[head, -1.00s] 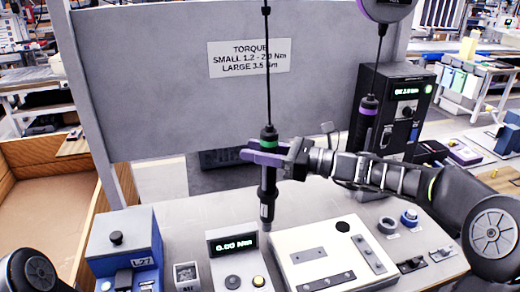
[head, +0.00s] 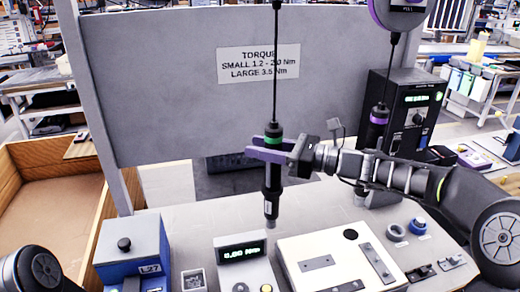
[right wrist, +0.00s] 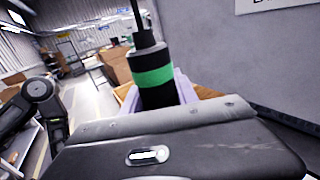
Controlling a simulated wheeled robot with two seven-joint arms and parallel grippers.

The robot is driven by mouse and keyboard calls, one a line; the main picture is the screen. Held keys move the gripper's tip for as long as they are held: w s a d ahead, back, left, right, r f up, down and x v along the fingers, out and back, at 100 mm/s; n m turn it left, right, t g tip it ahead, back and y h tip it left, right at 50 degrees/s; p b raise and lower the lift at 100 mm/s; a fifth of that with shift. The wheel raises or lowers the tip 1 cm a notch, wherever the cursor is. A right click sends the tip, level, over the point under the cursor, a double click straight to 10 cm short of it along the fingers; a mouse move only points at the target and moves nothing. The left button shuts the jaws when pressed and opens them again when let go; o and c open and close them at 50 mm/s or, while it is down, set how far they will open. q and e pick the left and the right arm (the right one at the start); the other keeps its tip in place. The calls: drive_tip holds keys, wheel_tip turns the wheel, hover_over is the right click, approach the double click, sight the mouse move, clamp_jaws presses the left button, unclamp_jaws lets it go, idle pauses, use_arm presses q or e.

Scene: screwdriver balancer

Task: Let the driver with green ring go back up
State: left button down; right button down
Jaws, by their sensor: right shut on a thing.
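The driver with the green ring (head: 271,182) is a dark upright tool hanging on a cable over the bench. My right gripper (head: 268,150) is shut on its body just below the green ring, with purple fingers around it. The driver's tip hangs clear above the bench, behind the torque display box (head: 240,254). In the right wrist view, the driver's green ring (right wrist: 153,77) and upper body stand upright behind the gripper's housing, and the cable rises from its top. My left gripper is out of view; only part of that arm shows at bottom left.
A second driver with a purple ring (head: 379,117) hangs at right, close to my right arm, before a black control box (head: 412,112). A white fixture plate (head: 322,268) and a blue box (head: 130,255) stand on the bench. A grey panel with a torque sign (head: 258,63) is behind.

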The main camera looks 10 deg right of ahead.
wheel_tip(320, 180, up, 2)
drive_tip(key=shift+r+p, duration=0.1)
drive_tip(key=shift+p, duration=0.3)
drive_tip(key=c, duration=0.9)
unclamp_jaws()
drive_tip(key=shift+o, duration=0.3)
drive_tip(key=o, duration=0.8)
drive_tip(key=shift+o, duration=0.2)
